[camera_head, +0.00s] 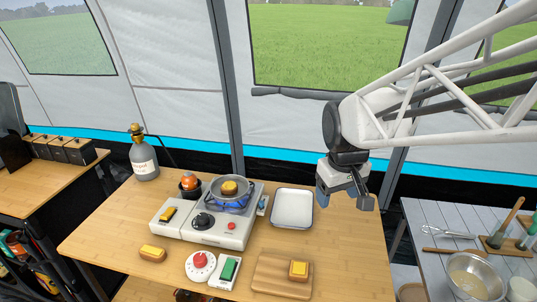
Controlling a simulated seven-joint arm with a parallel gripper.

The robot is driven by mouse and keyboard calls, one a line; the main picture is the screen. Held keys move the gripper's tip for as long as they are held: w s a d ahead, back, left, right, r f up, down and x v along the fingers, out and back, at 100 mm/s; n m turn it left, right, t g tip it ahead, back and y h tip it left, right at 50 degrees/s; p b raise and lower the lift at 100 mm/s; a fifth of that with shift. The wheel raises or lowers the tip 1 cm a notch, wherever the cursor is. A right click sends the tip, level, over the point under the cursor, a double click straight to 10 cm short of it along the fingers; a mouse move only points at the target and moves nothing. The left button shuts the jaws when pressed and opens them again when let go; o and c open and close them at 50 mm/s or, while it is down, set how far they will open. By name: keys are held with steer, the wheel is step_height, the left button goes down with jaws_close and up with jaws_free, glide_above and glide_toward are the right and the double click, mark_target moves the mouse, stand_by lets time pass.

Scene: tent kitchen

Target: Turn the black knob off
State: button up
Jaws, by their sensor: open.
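The black knob (203,221) sits on the front of a white camp stove (238,236), with its face clear to view. A small pan (231,205) stands on the burner with a yellow-topped piece of food in it. A blue flame (218,206) shows under the pan. My gripper (344,200) hangs at the right of the table, to the right of the stove and apart from the knob. Its jaws point down, are open, and hold nothing.
An empty white tray (292,226) lies between the stove and my gripper. A cutting board (266,284) with food, a red-knobbed timer (200,280) and a green-topped box (229,285) lie at the front. A gas bottle (144,162) stands at the back left.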

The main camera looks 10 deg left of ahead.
steer(key=w+a+f+n, duration=0.3)
steer(key=w+a, duration=0.3)
steer(key=a, duration=0.4)
steer(key=n+g, duration=0.1)
steer(key=n, duration=0.6)
glide_above(202, 216)
steer(key=f, duration=1.4)
steer(key=shift+s+f, duration=0.15)
steer(key=shift+s, duration=0.1)
steer(key=shift+f, duration=0.1)
steer(key=shift+f, duration=0.1)
steer(key=shift+w+f, duration=0.2)
steer(key=shift+f, duration=3.55)
steer(key=c, duration=0.9)
